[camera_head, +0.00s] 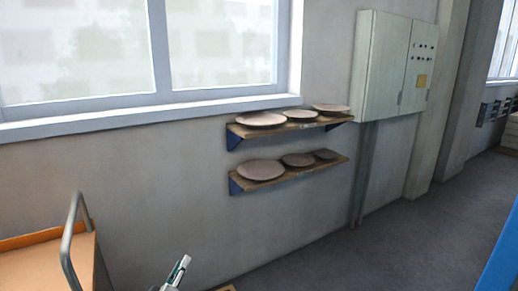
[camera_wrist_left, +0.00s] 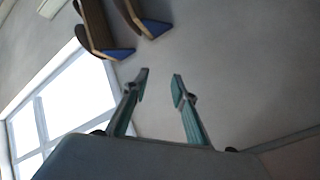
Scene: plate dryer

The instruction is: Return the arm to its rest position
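My left gripper (camera_head: 175,273) shows at the bottom edge of the head view, in front of the wall and below the shelves; most of the arm is out of the picture. In the left wrist view its two greenish fingers (camera_wrist_left: 160,86) stand apart with only bare wall between them, so it is open and empty. My right gripper shows in neither view. Three plates (camera_head: 262,119) rest on the upper shelf (camera_head: 246,132) and three plates (camera_head: 260,170) on the lower shelf (camera_head: 262,184), clear of the left gripper.
An orange-topped cart (camera_head: 35,262) with a grey handle (camera_head: 68,236) stands at the lower left. A window (camera_head: 215,45) is above it. A grey wall cabinet (camera_head: 385,65) hangs right of the shelves. The floor (camera_head: 400,245) at the right is clear.

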